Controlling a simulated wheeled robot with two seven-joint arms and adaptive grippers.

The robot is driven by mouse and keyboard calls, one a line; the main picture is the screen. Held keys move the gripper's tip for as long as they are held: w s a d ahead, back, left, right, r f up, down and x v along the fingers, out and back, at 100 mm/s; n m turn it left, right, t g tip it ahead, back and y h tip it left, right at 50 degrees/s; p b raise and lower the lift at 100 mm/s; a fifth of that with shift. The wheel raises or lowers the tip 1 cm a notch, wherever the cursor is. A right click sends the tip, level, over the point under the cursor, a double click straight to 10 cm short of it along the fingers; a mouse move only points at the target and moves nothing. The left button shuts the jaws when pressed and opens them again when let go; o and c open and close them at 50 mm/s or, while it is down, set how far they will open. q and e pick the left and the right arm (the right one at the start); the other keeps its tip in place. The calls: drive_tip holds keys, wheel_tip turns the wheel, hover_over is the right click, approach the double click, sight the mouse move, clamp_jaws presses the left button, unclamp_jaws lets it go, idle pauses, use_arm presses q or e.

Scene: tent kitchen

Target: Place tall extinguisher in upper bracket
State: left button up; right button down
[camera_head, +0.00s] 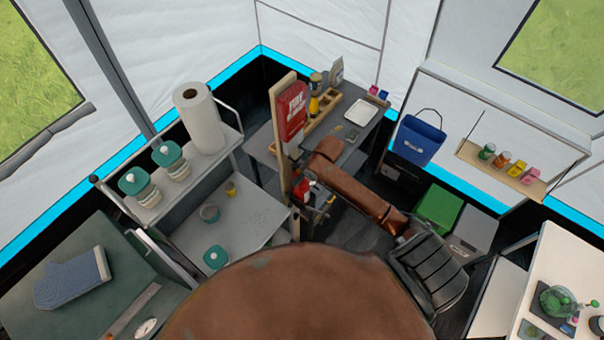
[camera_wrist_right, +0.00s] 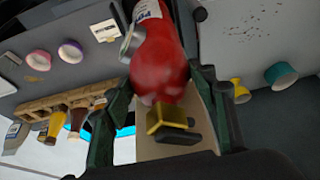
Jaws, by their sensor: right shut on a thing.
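A wooden board (camera_head: 283,106) stands upright by the shelves, with a red case with white lettering (camera_head: 292,112) on its upper part. The red extinguisher (camera_head: 301,188) shows lower down beside the board, partly hidden by my right arm. In the right wrist view, the extinguisher (camera_wrist_right: 158,58) has a white label and lies between the dark fingers of my right gripper (camera_wrist_right: 162,82), which is shut on it. A yellow and black fitting (camera_wrist_right: 170,120) shows by its rounded end, in front of the pale wood. My left gripper is not in view.
A wire-sided shelf unit with a paper towel roll (camera_head: 198,117) and teal-lidded jars (camera_head: 168,154) stands left of the board. A wooden rack (camera_head: 312,122) and white tray (camera_head: 361,112) lie behind it. A blue bag (camera_head: 418,138) hangs at the right.

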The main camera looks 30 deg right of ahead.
idle(0.3)
drive_tip(key=c, duration=0.8)
unclamp_jaws()
drive_tip(key=b+v, duration=0.2)
drive_tip(key=v, duration=1)
drive_tip(key=shift+s, duration=0.15)
